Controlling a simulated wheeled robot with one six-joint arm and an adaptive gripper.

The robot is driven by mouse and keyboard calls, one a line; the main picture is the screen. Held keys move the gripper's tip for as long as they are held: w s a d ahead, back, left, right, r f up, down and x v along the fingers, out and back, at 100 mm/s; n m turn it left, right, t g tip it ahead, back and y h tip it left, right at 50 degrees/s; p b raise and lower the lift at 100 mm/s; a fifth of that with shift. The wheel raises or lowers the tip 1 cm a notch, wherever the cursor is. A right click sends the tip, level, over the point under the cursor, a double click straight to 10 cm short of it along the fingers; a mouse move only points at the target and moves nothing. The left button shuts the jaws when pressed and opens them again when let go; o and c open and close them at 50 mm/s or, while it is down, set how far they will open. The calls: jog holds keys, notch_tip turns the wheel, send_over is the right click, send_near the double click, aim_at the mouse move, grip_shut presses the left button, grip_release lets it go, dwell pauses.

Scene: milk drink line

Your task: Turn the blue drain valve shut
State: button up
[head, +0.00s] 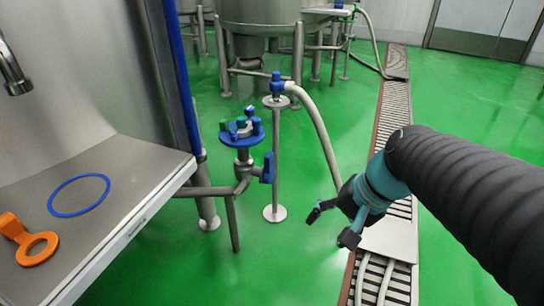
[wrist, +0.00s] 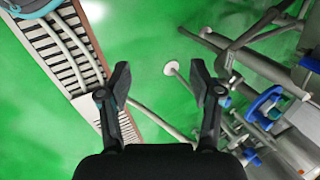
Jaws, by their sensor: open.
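A blue valve handle (head: 268,168) stands upright on the side of a grey pipe elbow, below a blue round flange (head: 240,138) with blue and green knobs. I take this handle to be the drain valve. My gripper (head: 331,223) is open and empty, to the right of the handle and nearer the camera, well apart from it. The flange (wrist: 264,98) and other blue parts show at the right there; I cannot tell which one is the handle.
A thin stand (head: 276,160) with a blue fitting (head: 277,84) and a pale hose (head: 318,120) is near the valve. A steel bench (head: 110,200) with a blue ring (head: 78,195) and orange part (head: 28,243) is left. A floor drain (head: 393,110) runs at right.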

jog(key=w+a+f+m+g+y+b, duration=0.1)
jog(key=w+a+f+m+y, duration=0.25)
jog(key=w, duration=0.35)
jog(key=m+t+y+b, duration=0.3)
jog(key=m+t+y, duration=0.2)
jog(key=m+y, duration=0.65)
send_near(272, 159)
jog(key=w+a, duration=0.1)
jog(key=a, duration=0.2)
jog(key=w+a+r+m+h, duration=0.1)
jog(key=a, duration=0.3)
jog(key=w+a+m+h+b, duration=0.1)
jog(key=a, duration=0.2)
jog(key=shift+w+a+r, duration=0.15)
jog(key=shift+r, duration=0.15)
grip_shut()
